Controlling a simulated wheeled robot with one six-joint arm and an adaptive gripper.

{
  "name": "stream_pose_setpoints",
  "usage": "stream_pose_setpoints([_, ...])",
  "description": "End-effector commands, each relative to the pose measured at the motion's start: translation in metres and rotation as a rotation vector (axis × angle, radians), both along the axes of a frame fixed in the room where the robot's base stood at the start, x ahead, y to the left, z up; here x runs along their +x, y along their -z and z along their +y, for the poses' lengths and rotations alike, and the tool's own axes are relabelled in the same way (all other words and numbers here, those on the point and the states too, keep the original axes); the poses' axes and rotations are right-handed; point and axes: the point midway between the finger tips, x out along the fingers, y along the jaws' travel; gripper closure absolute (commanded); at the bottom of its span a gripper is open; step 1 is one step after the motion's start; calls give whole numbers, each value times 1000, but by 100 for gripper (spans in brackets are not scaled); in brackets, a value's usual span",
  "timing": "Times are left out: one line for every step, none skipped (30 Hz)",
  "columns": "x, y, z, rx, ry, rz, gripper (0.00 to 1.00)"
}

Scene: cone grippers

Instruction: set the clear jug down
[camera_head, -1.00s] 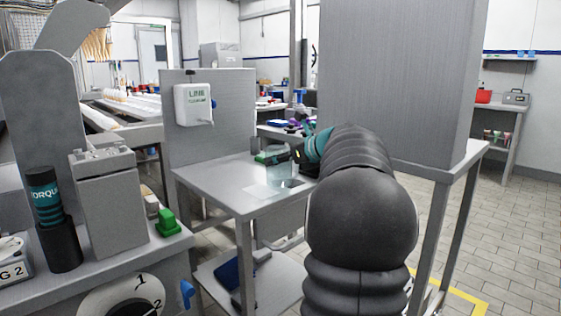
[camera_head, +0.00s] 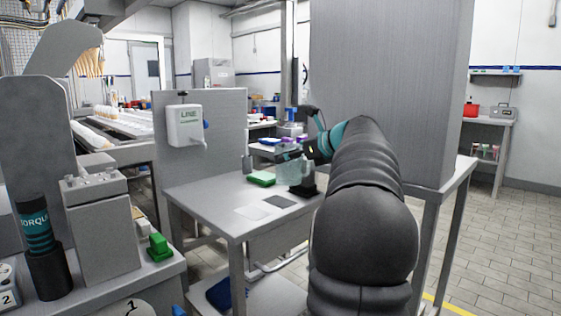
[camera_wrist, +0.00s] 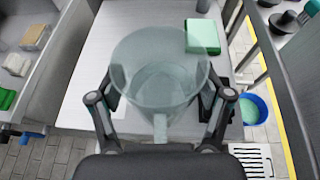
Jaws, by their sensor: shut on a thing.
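The clear jug (camera_head: 290,173) is see-through with a pale green tint. My gripper (camera_head: 310,155) is shut on it over the far part of the grey metal table (camera_head: 200,194). In the wrist view, the jug (camera_wrist: 160,50) appears upright between the two fingers of my gripper (camera_wrist: 160,100), its handle towards me. The table (camera_wrist: 90,65) shows beneath and around it. I cannot tell whether its base touches the table. My arm hides part of the table's right side.
A green block (camera_head: 261,179) lies left of the jug. A white sheet (camera_head: 251,213) and a dark square (camera_head: 280,202) lie nearer on the table. A black stand (camera_head: 303,188) is close to the jug. A tall grey panel (camera_head: 390,90) rises behind my arm.

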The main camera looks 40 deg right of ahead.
Motion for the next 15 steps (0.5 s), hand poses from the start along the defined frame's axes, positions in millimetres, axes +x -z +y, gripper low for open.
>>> stream_pose_setpoints([-4, -5, -5, -2, 1, -1, 77])
stream_pose_setpoints([-6, -7, -7, -2, 2, -2, 77])
stream_pose_setpoints([-9, -9, -9, -2, 2, -2, 77])
stream_pose_setpoints([-11, -11, -11, -2, 1, -1, 77])
stream_pose_setpoints([-13, -13, -13, -2, 1, -1, 77])
stream_pose_setpoints([-16, -15, -16, -2, 1, -1, 77])
stream_pose_setpoints([-17, -16, -18, -2, 2, -1, 77])
stream_pose_setpoints([-19, -18, -20, -2, 2, -1, 77])
stream_pose_setpoints([-21, -20, -22, -2, 1, -1, 77])
stream_pose_setpoints([-23, -21, -24, -1, 1, -1, 77])
stream_pose_setpoints([-25, -23, -26, -1, 1, -1, 77])
stream_pose_setpoints([-27, -24, -28, -2, 1, -1, 77])
stream_pose_setpoints([-29, -26, -29, -2, 1, -1, 77])
stream_pose_setpoints([-30, -27, -31, -2, 1, -1, 77])
stream_pose_setpoints([-32, -28, -32, -1, 1, -1, 77])
